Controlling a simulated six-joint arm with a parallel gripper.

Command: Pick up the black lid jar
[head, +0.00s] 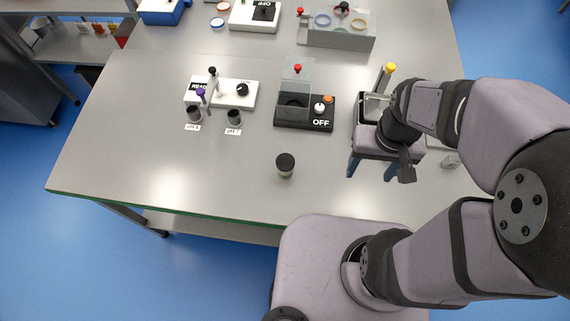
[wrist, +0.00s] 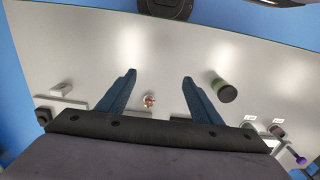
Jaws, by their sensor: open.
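The black lid jar (head: 285,166) stands upright on the table near its front edge, with a dark lid and a pale, greenish body. It also shows in the wrist view (wrist: 222,88), right of my fingers and apart from them. My gripper (head: 371,172) is open and empty, above the table to the right of the jar in the head view. In the wrist view its two blue fingers (wrist: 159,78) are spread with bare table between their tips.
A black device marked OFF (head: 304,117) stands behind the jar. A white meter (head: 235,93) and two labelled dark cups (head: 194,114) stand at the back left. A small reddish round item (wrist: 149,99) shows between my fingers. The table left of the jar is clear.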

